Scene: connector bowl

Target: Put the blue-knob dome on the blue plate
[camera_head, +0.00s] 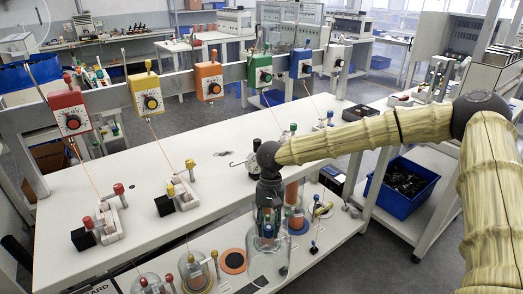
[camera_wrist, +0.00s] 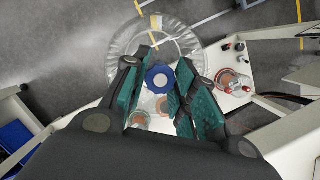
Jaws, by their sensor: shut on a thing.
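My gripper (camera_head: 268,222) points down over the white bench. In the wrist view its green-padded fingers (camera_wrist: 163,92) are closed around the blue knob (camera_wrist: 160,78) of a clear glass dome. The dome's wide transparent rim (camera_wrist: 185,28) shows beyond the fingers. In the head view the clear dome (camera_head: 267,244) hangs upright below my gripper, over the front part of the bench.
A red-knob and yellow-knob dome (camera_head: 197,272) stands farther left. Small posts with coloured knobs stand around. Several coloured control boxes (camera_head: 210,81) hang on a rail behind. A blue bin (camera_head: 402,187) is at right.

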